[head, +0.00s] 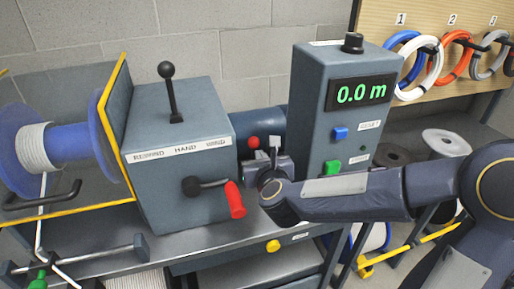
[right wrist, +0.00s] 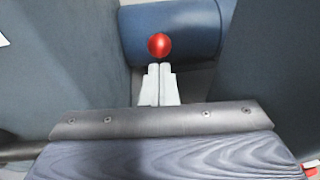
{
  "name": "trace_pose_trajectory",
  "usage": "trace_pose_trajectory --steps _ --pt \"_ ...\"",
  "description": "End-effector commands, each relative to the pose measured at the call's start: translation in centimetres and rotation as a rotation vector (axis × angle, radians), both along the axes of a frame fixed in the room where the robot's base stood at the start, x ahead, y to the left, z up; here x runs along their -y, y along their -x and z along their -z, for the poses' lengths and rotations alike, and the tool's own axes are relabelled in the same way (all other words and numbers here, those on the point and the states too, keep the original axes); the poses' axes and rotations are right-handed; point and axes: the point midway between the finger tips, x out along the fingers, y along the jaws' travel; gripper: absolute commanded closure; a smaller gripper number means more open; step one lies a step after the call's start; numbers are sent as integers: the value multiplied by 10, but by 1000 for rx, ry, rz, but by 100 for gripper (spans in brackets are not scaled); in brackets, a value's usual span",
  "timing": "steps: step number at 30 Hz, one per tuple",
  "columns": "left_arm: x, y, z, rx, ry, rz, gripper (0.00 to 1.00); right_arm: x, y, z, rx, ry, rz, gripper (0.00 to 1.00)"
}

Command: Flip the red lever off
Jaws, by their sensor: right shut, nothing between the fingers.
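The red lever shows as a red ball knob (head: 253,142) in the head view, in the gap between the grey winder box and the grey meter box. It also shows in the right wrist view (right wrist: 159,45), in front of a blue cylinder. My right gripper (head: 273,147) is in the same gap, just right of the knob in the head view. Its fingers (right wrist: 160,72) are shut with nothing between them, and their tips lie just below the knob in the wrist view. I cannot tell whether they touch it. The lever's shaft is hidden. My left gripper is not in view.
The winder box (head: 180,150) has a black-knobbed lever (head: 168,85) on top and a crank with a red handle (head: 235,199). The meter box (head: 335,110) stands close on the right, with a blue button (head: 340,133) and a green button (head: 332,168). The gap is narrow.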

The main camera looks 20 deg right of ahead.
Motion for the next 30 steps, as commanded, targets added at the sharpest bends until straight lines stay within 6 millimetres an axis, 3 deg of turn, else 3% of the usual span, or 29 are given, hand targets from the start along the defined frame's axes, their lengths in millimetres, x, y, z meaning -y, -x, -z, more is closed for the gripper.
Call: trace_pose_trajectory --steps 3,9,23,30 --pt "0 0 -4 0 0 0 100 2 -23 6 -3 -1 1 100" --pt "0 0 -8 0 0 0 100 4 -47 11 0 0 0 100" --pt "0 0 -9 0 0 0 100 5 -54 14 1 0 1 100" --pt "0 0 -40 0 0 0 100 5 -65 2 -72 2 2 100"
